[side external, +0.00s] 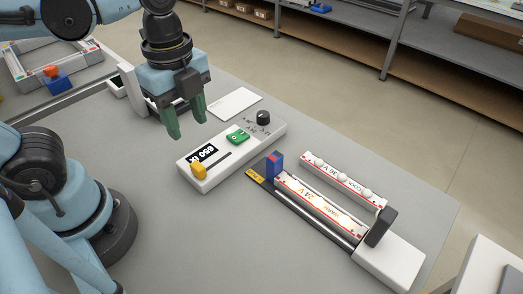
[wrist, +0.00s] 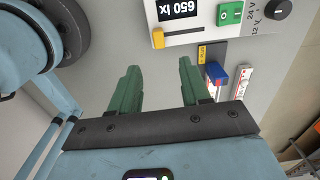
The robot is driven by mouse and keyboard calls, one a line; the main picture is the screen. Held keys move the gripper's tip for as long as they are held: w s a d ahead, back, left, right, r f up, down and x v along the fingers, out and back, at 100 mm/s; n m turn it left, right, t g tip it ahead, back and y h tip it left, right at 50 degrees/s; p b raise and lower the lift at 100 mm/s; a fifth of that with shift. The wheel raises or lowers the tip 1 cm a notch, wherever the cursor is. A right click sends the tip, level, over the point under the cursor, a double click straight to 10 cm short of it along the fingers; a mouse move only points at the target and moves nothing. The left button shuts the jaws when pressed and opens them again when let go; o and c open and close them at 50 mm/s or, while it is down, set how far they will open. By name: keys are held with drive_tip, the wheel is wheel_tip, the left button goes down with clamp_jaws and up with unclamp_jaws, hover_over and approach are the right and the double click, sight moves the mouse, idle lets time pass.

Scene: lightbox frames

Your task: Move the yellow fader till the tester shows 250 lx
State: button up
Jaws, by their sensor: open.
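The tester (side external: 228,158) is a white box lying on the grey table. Its display (side external: 202,154) appears upside down in the side view; in the wrist view the display (wrist: 180,9) reads 650 lx. The yellow fader (side external: 199,172) sits at the near left end of its slot, and in the wrist view the yellow fader (wrist: 158,38) is at the slot's left end. My gripper (side external: 187,122) is open and empty, above the table and apart from the fader. In the wrist view its green fingers (wrist: 158,75) point toward the tester's edge, with the fader ahead of them.
A green switch (side external: 238,137) and a black knob (side external: 263,118) are on the tester. Right of it stand a rail fixture with a blue block (side external: 274,164), a 24 V strip (side external: 318,207) and a 36 V strip (side external: 343,181). A white card (side external: 235,104) lies behind.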

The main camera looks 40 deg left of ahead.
sight(197, 165)
drive_tip(key=shift+f, duration=6)
drive_tip(key=shift+c, duration=0.3)
clamp_jaws()
